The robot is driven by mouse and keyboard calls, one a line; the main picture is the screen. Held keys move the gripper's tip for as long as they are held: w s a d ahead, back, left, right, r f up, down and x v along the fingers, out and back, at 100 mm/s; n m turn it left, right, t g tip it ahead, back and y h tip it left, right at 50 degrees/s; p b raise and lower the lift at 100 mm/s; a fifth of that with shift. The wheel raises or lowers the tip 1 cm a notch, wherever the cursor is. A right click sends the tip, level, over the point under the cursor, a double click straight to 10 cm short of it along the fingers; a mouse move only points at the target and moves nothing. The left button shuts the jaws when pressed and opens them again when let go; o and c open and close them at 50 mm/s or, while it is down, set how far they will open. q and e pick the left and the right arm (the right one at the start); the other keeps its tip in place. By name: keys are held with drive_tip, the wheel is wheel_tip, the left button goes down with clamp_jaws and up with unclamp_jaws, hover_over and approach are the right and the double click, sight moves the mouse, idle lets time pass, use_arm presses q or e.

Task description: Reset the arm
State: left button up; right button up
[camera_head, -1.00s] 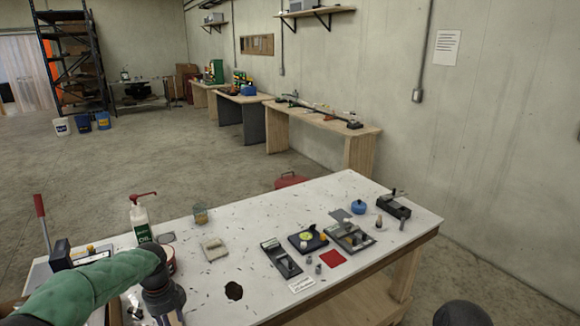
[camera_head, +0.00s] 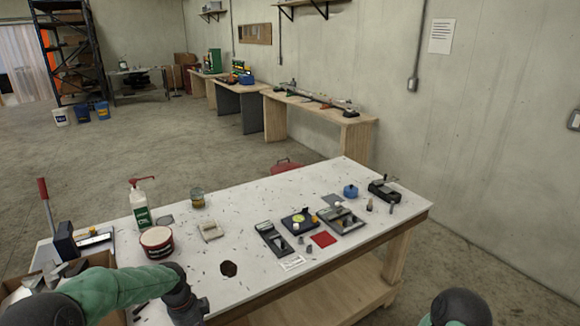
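My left arm (camera_head: 120,288) comes in from the lower left, its green sleeve low over the near left corner of the white worktable (camera_head: 245,195). Its dark wrist part (camera_head: 182,290) points down at the table's near edge. The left gripper's fingers are not visible; they lie below the picture or behind the wrist. My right arm shows only as a dark rounded part (camera_head: 460,306) at the bottom right, and its gripper is out of the picture.
On the table stand a pump bottle (camera_head: 141,212), a red-and-white tub (camera_head: 157,241), a small can (camera_head: 197,198), several dark devices (camera_head: 275,239), a red square (camera_head: 323,239) and a blue pot (camera_head: 351,191). A cardboard box (camera_head: 40,282) sits at the near left.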

use_arm(q)
drive_tip(key=s+d+f+n+h, duration=0.1)
drive_tip(key=s+d+f+n, duration=0.35)
drive_tip(key=f, duration=0.25)
drive_tip(key=s+d+f+n+h, duration=0.1)
drive_tip(key=s+d+f+n, duration=0.2)
drive_tip(key=d+f+n, duration=0.3)
drive_tip(key=s+d+f+n, duration=0.3)
drive_tip(key=s+n, duration=0.3)
drive_tip(key=s, duration=0.2)
drive_tip(key=s+d+f+n, duration=0.3)
drive_tip(key=s+f+n, duration=0.2)
drive_tip(key=s+n, duration=0.2)
drive_tip(key=shift+s+d+h, duration=0.2)
drive_tip(key=shift+s+h, duration=0.1)
drive_tip(key=shift+s, duration=0.3)
